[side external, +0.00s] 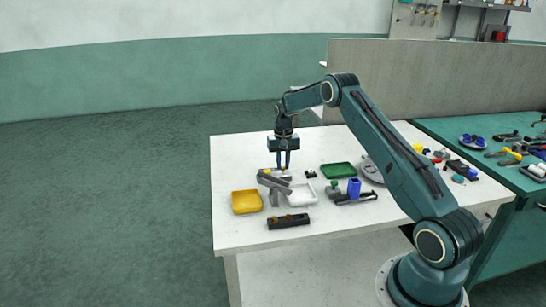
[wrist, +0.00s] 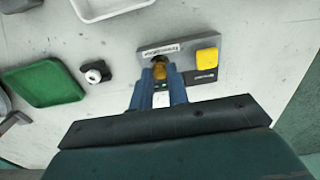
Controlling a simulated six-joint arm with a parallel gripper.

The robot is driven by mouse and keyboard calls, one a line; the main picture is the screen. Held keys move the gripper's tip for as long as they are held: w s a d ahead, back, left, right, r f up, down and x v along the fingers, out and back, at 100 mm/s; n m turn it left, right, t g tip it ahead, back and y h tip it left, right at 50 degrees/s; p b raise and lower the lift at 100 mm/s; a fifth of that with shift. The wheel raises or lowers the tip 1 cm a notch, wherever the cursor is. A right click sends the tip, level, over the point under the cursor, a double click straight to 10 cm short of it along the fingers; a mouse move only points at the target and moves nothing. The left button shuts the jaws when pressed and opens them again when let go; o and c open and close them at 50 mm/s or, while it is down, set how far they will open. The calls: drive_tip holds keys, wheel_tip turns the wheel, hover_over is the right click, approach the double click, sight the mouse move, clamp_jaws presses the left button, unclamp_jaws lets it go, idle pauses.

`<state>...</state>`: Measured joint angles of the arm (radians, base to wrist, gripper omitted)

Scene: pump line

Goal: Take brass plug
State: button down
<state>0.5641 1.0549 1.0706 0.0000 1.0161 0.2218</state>
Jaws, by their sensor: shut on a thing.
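The brass plug (wrist: 160,72) shows between the tips of my gripper's two blue fingers in the wrist view. My gripper (wrist: 161,84) is shut on it and points down at a grey labelled holder (wrist: 181,52). The plug is at a dark opening in the holder; whether it is still seated there or lifted clear, I cannot tell. In the side view my gripper (side external: 285,163) is over the far part of the white table, and the fingers mostly hide the plug.
A yellow block (wrist: 207,57) sits on the holder beside the plug. Nearby are a green tray (side external: 338,170), a white tray (side external: 302,195), a yellow tray (side external: 246,202), a grey angled part (side external: 274,188) and a dark bar (side external: 288,222). The table's front left is clear.

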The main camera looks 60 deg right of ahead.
sight(283, 167)
drive_tip(key=shift+r, duration=0.15)
idle(0.3)
drive_tip(key=shift+r, duration=2.15)
